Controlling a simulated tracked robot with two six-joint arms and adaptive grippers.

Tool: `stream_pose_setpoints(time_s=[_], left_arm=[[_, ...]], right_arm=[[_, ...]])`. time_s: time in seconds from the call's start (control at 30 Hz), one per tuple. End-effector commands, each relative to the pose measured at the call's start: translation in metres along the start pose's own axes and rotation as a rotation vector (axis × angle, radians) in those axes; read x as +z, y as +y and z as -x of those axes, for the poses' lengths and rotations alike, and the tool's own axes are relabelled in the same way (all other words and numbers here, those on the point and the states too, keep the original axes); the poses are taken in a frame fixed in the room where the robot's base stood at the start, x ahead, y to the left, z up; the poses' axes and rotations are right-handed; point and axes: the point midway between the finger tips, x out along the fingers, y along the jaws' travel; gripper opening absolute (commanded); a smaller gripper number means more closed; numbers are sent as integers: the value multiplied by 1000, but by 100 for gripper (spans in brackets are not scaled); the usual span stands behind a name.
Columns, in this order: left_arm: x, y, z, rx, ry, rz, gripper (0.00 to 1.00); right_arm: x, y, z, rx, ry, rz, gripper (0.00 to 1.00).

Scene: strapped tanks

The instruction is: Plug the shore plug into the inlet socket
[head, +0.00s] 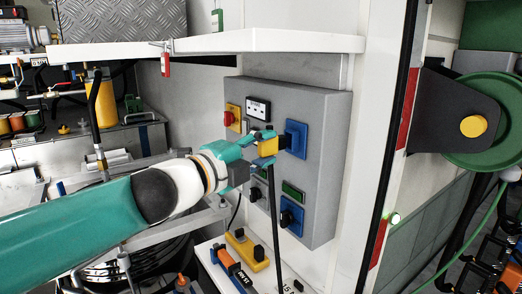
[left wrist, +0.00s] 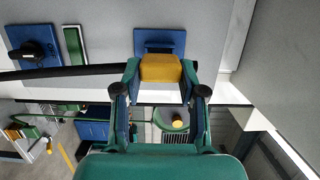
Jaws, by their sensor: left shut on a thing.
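The yellow shore plug (head: 268,147) is in my left gripper (head: 266,143), whose fingers are shut on it. It also shows between the fingertips in the left wrist view (left wrist: 160,68). A blue socket (head: 296,139) is on the grey panel, directly in front of the plug; it shows behind the plug in the left wrist view (left wrist: 160,41). The plug's front is at or very near the socket; I cannot tell whether it is seated. A black cable (head: 273,210) hangs below the plug. My right gripper is not in view.
A white shelf (head: 270,41) overhangs the panel. A green reel (head: 490,122) is at right.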

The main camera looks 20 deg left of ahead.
Motion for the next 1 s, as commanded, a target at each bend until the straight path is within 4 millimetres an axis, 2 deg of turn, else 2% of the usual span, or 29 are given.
stream_pose_setpoints(time_s=[0.93, 0.97, 1.0], left_arm=[[-6, 0, -23, 0, 1, 0, 0], [-6, 0, -23, -1, 0, 0, 46], [-6, 0, -23, -1, 0, 0, 52]], right_arm=[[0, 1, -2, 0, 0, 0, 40], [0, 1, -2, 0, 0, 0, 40], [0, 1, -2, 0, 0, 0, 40]])
